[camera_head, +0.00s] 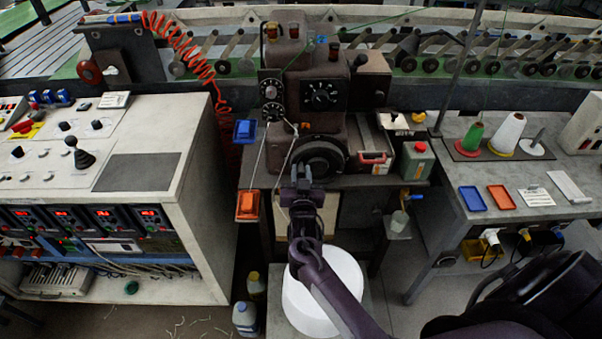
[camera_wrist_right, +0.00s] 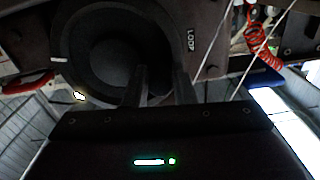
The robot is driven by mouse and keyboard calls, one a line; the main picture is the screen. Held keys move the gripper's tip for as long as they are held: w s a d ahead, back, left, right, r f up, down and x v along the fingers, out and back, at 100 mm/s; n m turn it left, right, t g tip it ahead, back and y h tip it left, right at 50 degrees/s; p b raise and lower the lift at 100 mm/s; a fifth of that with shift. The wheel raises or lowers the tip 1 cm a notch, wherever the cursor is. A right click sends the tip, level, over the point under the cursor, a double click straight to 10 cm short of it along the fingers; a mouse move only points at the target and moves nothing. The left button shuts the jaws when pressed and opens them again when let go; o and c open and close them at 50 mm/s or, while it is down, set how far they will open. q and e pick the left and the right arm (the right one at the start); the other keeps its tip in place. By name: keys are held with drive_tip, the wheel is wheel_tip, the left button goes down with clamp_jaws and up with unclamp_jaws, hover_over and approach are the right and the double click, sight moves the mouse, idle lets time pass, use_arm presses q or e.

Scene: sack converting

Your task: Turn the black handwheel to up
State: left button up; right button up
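The black handwheel (camera_head: 320,160) is on the front of the dark machine, below its dials. In the right wrist view the handwheel (camera_wrist_right: 88,28) fills the upper left as a dark ring with a deep hub, with a short white mark on its left side. My right gripper (camera_head: 301,172) is at the lower left of the wheel in the head view. In the wrist view its two fingers (camera_wrist_right: 160,72) stand apart beside the wheel's rim. Whether they touch the rim is too dark to tell. My left gripper is out of view.
A "LOOP" label (camera_wrist_right: 191,39) is beside the wheel. Thin cords hang near my gripper. Blue (camera_head: 245,131) and orange (camera_head: 248,205) boxes are left of the machine. A white round container (camera_head: 325,300) stands below my forearm. A green canister (camera_head: 416,161) is to the right.

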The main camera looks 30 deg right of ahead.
sight(317, 180)
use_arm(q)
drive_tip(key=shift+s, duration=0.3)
use_arm(e)
clamp_jaws()
drive_tip(key=shift+f, duration=0.1)
use_arm(q)
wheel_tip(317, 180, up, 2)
drive_tip(key=shift+p, duration=1)
use_arm(e)
drive_tip(key=d+f+n, duration=0.1)
drive_tip(key=f+n, duration=0.1)
drive_tip(key=n, duration=0.5)
drive_tip(key=s+d+f+n, duration=0.1)
drive_tip(key=d+f+n, duration=0.1)
drive_tip(key=n, duration=0.5)
drive_tip(key=s+d+f+n, duration=0.1)
drive_tip(key=f+n, duration=0.1)
drive_tip(key=n, duration=0.5)
drive_tip(key=shift+s+d+f, duration=0.1)
drive_tip(key=shift+d+f, duration=0.05)
drive_tip(key=shift+o, duration=2.3)
unclamp_jaws()
